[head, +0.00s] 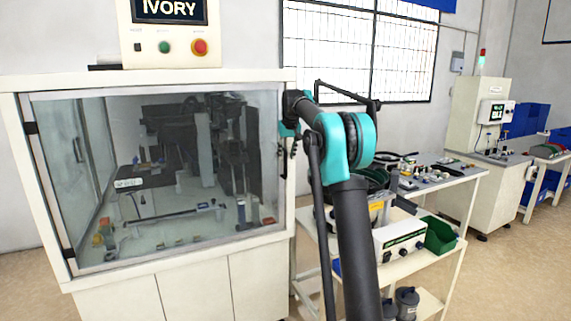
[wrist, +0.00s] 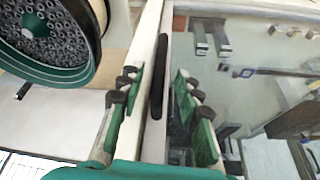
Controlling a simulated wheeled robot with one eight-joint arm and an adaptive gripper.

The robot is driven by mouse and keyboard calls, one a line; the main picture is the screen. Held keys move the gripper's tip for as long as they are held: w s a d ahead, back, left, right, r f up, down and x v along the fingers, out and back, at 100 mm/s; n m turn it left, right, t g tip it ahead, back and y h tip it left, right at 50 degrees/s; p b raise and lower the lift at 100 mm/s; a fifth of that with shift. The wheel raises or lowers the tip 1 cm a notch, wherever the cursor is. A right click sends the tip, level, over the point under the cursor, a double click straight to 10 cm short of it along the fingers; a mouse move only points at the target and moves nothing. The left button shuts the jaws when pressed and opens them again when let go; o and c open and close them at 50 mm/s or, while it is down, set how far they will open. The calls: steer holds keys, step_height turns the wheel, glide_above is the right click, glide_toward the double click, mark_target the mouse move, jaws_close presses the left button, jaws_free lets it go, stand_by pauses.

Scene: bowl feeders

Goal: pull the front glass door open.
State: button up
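The front glass door (head: 165,180) is a large clear pane in a pale frame on the cream cabinet, and it looks closed. Dark hinges (head: 31,128) show on its left side. In the wrist view, the glass (wrist: 250,75) fills the right side. A black bar handle (wrist: 160,75) stands along the pale door edge. My gripper (wrist: 156,88) is open, its green-padded fingers on either side of the handle in the picture. I cannot tell whether they touch it. In the head view, my gripper (head: 289,138) is at the door's right edge, partly hidden by my arm.
A control box (head: 170,35) marked IVORY with a red button sits on top of the cabinet. A cart (head: 450,190) with a bowl feeder and a green bin stands close on the right. The bowl feeder (wrist: 50,35) also shows in the wrist view.

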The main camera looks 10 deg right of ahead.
mark_target(286, 158)
steer(key=shift+x, duration=2.45)
jaws_close()
